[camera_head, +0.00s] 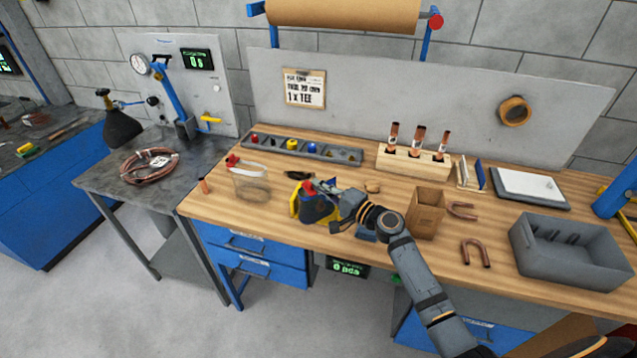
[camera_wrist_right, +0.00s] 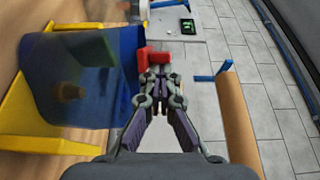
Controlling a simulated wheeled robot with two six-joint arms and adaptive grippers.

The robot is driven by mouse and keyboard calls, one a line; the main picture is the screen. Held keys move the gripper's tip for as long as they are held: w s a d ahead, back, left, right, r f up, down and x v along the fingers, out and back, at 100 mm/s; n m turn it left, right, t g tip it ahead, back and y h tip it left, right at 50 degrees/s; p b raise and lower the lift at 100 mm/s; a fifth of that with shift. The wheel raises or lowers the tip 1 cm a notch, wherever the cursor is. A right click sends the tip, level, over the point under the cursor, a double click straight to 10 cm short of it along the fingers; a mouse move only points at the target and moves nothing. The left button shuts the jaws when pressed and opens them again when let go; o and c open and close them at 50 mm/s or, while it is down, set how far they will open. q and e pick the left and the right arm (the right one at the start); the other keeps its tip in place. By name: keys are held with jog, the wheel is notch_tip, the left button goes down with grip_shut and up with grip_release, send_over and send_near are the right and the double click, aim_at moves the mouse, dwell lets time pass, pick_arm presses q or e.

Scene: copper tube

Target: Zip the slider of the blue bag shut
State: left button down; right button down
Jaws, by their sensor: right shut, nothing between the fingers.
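The blue bag (camera_head: 318,211) stands in a yellow holder (camera_head: 294,203) on the wooden bench; in the right wrist view the bag (camera_wrist_right: 95,85) is see-through, with a green piece and a brownish piece showing in it. Its red slider (camera_head: 309,187) is at the bag's top edge; it also shows in the right wrist view (camera_wrist_right: 155,57). My right gripper (camera_head: 338,200) is shut and empty, its fingertips (camera_wrist_right: 157,77) right at the slider. Whether they touch it I cannot tell. The zip line's state is unclear. My left gripper is not in view.
A clear bag (camera_head: 250,184) with a red slider stands to the left. A parts tray (camera_head: 325,154) and a wooden block (camera_head: 440,166) with copper tubes lie behind. A cardboard box (camera_head: 426,213), copper bends (camera_head: 475,252) and a grey bin (camera_head: 565,262) are to the right.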

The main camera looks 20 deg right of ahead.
jog(key=v, duration=0.6)
jog(key=shift+s, duration=0.1)
